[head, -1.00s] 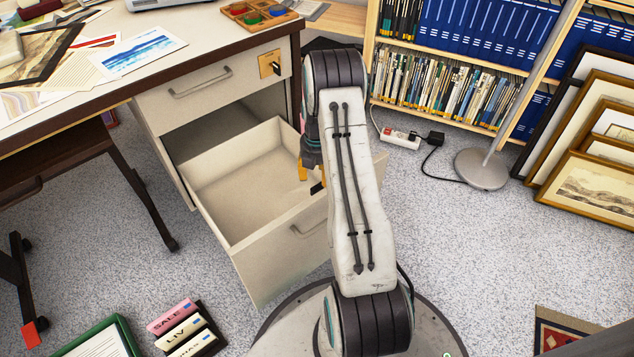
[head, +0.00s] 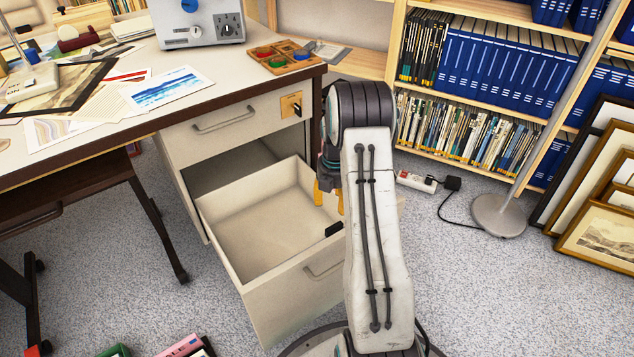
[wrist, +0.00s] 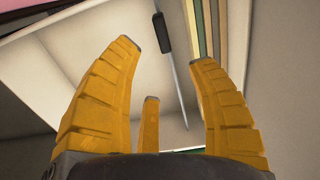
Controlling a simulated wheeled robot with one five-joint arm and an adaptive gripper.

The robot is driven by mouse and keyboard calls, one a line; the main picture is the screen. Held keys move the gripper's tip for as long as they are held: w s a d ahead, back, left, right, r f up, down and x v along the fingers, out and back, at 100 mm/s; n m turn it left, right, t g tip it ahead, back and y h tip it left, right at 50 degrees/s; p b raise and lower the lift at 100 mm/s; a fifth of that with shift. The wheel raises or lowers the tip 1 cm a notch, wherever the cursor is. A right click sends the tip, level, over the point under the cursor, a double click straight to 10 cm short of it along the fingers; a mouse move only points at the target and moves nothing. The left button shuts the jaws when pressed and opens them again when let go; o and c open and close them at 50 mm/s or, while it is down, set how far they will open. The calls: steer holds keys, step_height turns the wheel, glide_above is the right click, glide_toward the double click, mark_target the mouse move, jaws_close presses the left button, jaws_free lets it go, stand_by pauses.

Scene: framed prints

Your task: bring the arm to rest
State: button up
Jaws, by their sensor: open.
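My gripper (wrist: 158,50) shows in the wrist view with its yellow fingers spread and nothing between them. In the head view my gripper (head: 328,198) points down at the right side of an open drawer (head: 287,297), partly hidden behind my own arm. The drawer is pulled far out of the white desk. Whether my fingers touch the drawer cannot be told.
A bookshelf (head: 480,80), a lamp base (head: 498,215) and framed prints (head: 600,240) stand to the right. A power strip (head: 415,181) lies on the floor.

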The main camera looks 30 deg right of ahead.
steer(key=s+a+r+m+t+p, duration=0.1)
steer(key=s+a+r+m+p, duration=0.15)
steer(key=a+r+p, duration=0.65)
steer(key=s+r+m+p, duration=0.2)
steer(key=r+m+p, duration=0.1)
steer(key=r, duration=1.2)
steer(key=s+a+r+m+t+p, duration=0.1)
steer(key=s+a+r+m+p, duration=0.35)
steer(key=r, duration=0.75)
steer(key=s+a+r+m+p, duration=0.4)
steer(key=s+r+p, duration=0.3)
steer(key=r+p, duration=0.2)
steer(key=s+a+r+m+t+p, duration=0.1)
steer(key=s+a+r+m+p, duration=0.3)
steer(key=s+r+p, duration=0.4)
step_height(320, 180, up, 5)
steer(key=a+p, duration=0.1)
steer(key=p, duration=0.1)
steer(key=shift+p, duration=0.3)
steer(key=shift+a, duration=0.15)
